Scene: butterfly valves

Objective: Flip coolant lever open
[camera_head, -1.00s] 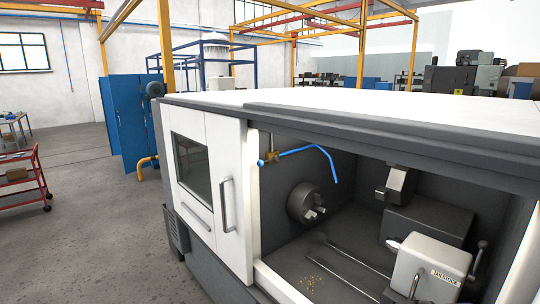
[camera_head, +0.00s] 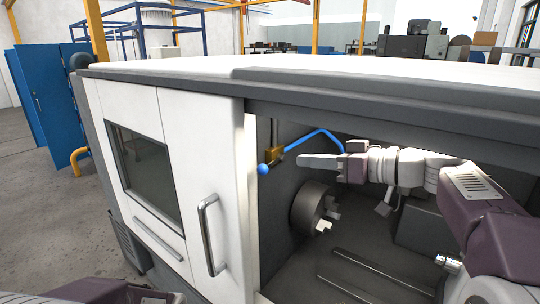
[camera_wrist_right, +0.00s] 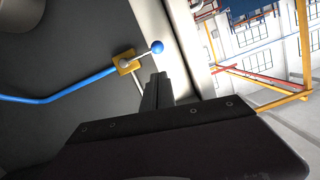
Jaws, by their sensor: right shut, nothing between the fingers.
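The coolant valve has a brass body (camera_head: 274,154) on the inner wall of the machine, near the left edge of the door opening. Its lever ends in a blue ball (camera_head: 263,169), lower left of the body; a blue pipe (camera_head: 318,134) runs right. In the right wrist view the ball (camera_wrist_right: 157,47) sits on a short metal rod from the brass body (camera_wrist_right: 126,61). My right gripper (camera_head: 302,161) is shut and empty, pointing left, just right of the valve, with a visible gap to the ball. Its fingertips (camera_wrist_right: 160,78) show below the ball. My left gripper is out of view.
The white door (camera_head: 206,190) with its handle (camera_head: 209,235) stands left of the opening. The grey chuck (camera_head: 309,207) is below the valve. The dark roof edge (camera_head: 390,100) runs above my right arm.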

